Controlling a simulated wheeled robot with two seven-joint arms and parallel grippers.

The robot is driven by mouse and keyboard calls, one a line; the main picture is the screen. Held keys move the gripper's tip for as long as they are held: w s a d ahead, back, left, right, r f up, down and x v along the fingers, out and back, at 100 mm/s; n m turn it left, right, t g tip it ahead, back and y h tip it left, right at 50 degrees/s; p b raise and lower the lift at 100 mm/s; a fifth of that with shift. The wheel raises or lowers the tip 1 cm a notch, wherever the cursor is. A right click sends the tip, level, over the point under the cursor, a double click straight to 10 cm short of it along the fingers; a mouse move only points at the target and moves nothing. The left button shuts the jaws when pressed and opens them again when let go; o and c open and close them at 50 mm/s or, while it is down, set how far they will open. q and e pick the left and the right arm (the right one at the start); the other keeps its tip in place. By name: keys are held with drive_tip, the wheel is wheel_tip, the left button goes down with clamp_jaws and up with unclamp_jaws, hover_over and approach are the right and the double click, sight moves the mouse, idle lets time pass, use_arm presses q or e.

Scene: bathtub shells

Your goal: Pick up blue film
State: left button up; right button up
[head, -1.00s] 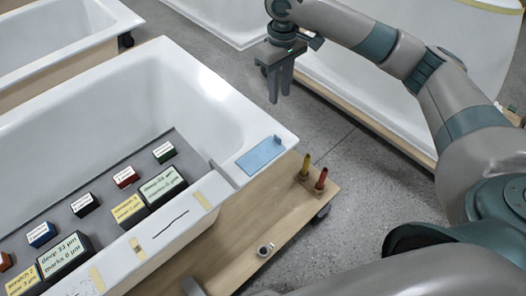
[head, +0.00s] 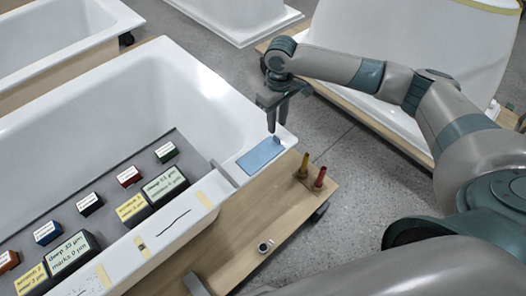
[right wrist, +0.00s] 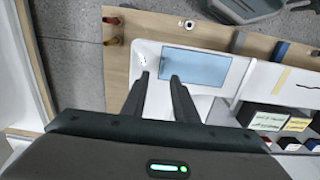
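The blue film (head: 259,156) is a flat light-blue sheet on the white rim at the near right corner of the tub. A small raised tab stands at its right end. My right gripper (head: 273,128) is just above that end of the film, fingers pointing down. In the right wrist view the film (right wrist: 199,66) lies past the fingertips, and my right gripper (right wrist: 159,77) shows its two fingers apart with nothing between them. Whether a fingertip touches the film is unclear. My left gripper is in neither view.
The white tub (head: 195,75) holds a grey board with several small labelled boxes and blocks. A small round gauge (head: 264,247) lies nearby. Other tubs stand behind.

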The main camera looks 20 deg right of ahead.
sight(276, 136)
drive_tip(key=shift+f, duration=0.1)
drive_tip(key=shift+f+p, duration=0.25)
drive_tip(key=shift+p, duration=0.1)
drive_tip(key=f, duration=0.2)
drive_tip(key=f+p, duration=0.1)
drive_tip(key=f, duration=0.1)
drive_tip(key=shift+s+a, duration=0.1)
drive_tip(key=shift+s, duration=0.1)
drive_tip(key=shift+f, duration=0.25)
clamp_jaws()
